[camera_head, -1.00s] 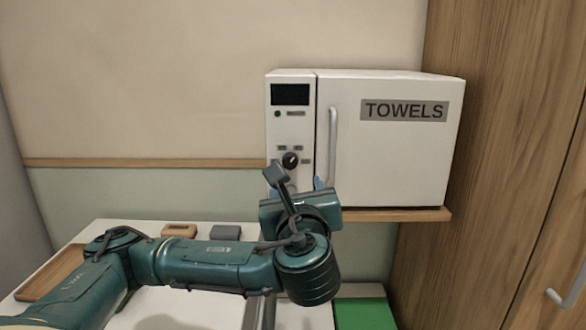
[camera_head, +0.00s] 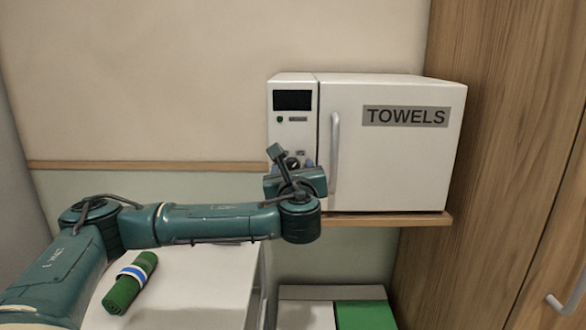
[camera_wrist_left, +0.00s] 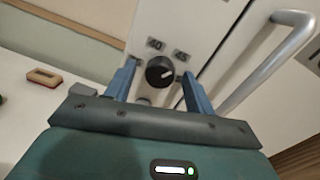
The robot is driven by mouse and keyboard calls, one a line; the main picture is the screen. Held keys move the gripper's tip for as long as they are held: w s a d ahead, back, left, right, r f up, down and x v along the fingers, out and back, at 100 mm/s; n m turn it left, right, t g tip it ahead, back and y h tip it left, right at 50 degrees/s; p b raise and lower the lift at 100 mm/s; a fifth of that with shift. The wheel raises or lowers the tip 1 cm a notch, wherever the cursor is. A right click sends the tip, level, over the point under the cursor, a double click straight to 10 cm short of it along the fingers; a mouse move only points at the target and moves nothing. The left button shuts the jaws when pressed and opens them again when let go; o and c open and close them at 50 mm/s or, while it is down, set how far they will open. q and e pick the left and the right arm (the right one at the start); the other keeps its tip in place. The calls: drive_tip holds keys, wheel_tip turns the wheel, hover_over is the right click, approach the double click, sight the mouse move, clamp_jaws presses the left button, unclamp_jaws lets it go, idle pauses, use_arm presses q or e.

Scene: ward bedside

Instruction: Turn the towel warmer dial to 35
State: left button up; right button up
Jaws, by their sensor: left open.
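The white towel warmer (camera_head: 390,165) stands on a wooden shelf, with a dark display and a control panel on its left side. Its round black dial (camera_wrist_left: 160,71) shows in the wrist view with a pale pointer mark; labels 40 and 45 are readable near it. I cannot tell the exact setting. My left gripper (camera_wrist_left: 158,84) is open, its blue fingers on either side of the dial, with no clear grip on it. In the head view the left gripper (camera_head: 290,167) covers the lower panel and part of the dial (camera_head: 292,162). My right gripper is not in view.
The warmer's vertical door handle (camera_head: 335,150) stands close to the right of the panel. A rolled green towel (camera_head: 132,283) with a white and blue band lies on the white surface (camera_head: 200,290) below. A wooden cabinet is at right.

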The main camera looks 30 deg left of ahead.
use_arm(q)
drive_tip(key=shift+c, duration=0.5)
drive_tip(key=c, duration=0.9)
